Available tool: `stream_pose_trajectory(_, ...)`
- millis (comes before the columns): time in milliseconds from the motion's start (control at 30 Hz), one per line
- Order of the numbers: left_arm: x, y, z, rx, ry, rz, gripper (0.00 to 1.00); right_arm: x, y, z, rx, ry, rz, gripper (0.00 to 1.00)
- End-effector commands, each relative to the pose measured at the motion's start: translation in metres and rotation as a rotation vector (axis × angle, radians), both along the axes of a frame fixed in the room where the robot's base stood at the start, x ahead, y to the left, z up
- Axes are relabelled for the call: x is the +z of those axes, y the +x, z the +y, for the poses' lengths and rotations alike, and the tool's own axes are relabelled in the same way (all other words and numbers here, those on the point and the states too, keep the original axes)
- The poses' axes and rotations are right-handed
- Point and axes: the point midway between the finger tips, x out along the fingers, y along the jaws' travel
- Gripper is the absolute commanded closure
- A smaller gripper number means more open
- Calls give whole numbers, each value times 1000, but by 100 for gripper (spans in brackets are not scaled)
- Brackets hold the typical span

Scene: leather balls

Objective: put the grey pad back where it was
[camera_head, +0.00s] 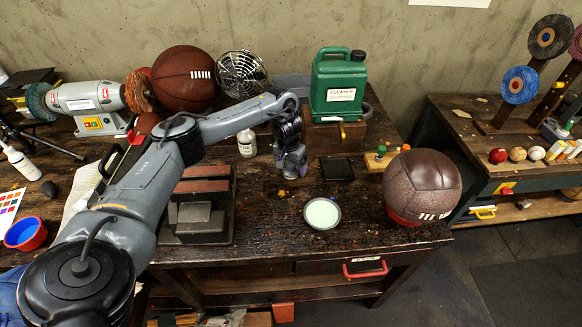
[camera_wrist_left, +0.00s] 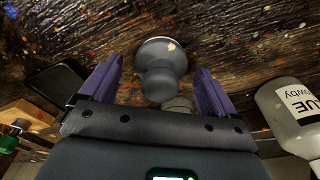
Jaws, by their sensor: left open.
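A grey, round-based piece with a knob-like body (camera_wrist_left: 160,68), which I take for the grey pad, is on the dark wooden table in the left wrist view. It lies between the two purple fingers of my left gripper (camera_wrist_left: 158,88), with gaps on both sides. The left gripper is open. In the head view my left gripper (camera_head: 290,170) points down at the middle of the table, and I cannot make out the grey piece there. My right gripper is not in view.
A glue bottle (camera_head: 246,143) stands left of the gripper. A flat black square (camera_head: 338,168) lies to its right. A bowl of pale liquid (camera_head: 322,213) and a brown leather ball (camera_head: 422,184) are at front right. A green cleaner can (camera_head: 338,85) stands behind.

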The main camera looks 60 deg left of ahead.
Motion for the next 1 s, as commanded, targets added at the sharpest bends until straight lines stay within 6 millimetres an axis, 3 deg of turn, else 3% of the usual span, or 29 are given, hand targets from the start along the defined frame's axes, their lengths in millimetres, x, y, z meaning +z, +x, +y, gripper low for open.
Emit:
stream_pose_trajectory(300, 65, -6, -3, -1, 2, -3, 10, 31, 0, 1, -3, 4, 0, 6)
stream_pose_trajectory(500, 93, -9, -5, -1, 2, -3, 10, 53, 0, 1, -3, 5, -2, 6)
stream_pose_trajectory(700, 107, -11, -6, 0, 2, -1, 10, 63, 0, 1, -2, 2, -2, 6)
stream_pose_trajectory(1000, 108, -12, -7, 0, 1, -1, 10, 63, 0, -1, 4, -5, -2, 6)
